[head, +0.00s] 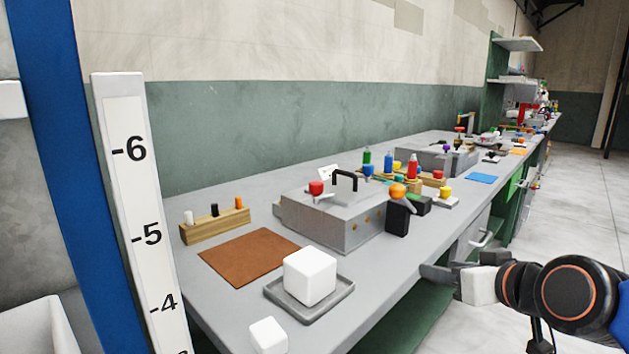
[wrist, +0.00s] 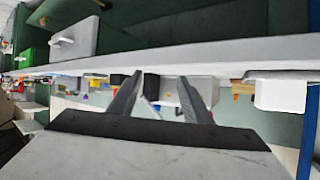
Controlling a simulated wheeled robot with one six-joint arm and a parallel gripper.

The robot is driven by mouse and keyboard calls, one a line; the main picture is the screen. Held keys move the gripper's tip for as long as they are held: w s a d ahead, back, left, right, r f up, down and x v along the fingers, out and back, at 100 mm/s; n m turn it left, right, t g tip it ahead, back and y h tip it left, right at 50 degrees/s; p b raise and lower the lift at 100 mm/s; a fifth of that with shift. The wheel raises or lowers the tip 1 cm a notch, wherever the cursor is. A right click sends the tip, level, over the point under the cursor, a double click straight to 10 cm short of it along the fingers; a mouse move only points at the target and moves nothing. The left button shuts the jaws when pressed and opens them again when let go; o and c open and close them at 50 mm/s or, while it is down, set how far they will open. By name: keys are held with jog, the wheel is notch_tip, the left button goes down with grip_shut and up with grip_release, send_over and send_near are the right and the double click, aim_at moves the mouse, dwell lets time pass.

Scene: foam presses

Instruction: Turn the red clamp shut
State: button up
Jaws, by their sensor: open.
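A red knob (head: 316,187) with a pale lever below it sits on the left part of the grey metal press box (head: 328,222), in the head view; it looks like the red clamp. How far it is turned is too small to tell. A black handle (head: 344,178) stands on the same box. My gripper (head: 432,271) is at the lower right of the head view, beyond the bench's front edge and well apart from the red clamp. In the wrist view my gripper (wrist: 164,88) shows two spread dark fingers with nothing held between them. I cannot make out the red clamp there.
A white foam cube (head: 310,275) stands on a grey tray (head: 322,309) near the front edge. A brown mat (head: 250,256) and a wooden peg block (head: 215,227) lie left of the box. An orange knob (head: 398,190) on a dark block stands at the box's right.

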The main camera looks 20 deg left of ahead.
jog(key=w+a+r+n+t+y, duration=0.1)
jog(key=a+r, duration=0.2)
jog(key=a, duration=0.4)
jog(key=a+r+t+y, duration=0.1)
jog(key=a+r+y, duration=0.15)
jog(key=a, duration=0.35)
jog(key=t, duration=0.2)
send_near(322, 189)
jog(key=x, duration=1)
jog(key=a+x, duration=0.1)
jog(key=x, duration=0.4)
jog(key=shift+s+r, duration=0.25)
jog(key=shift+r, duration=0.15)
jog(key=shift+c, duration=0.7)
jog(key=c, duration=0.9)
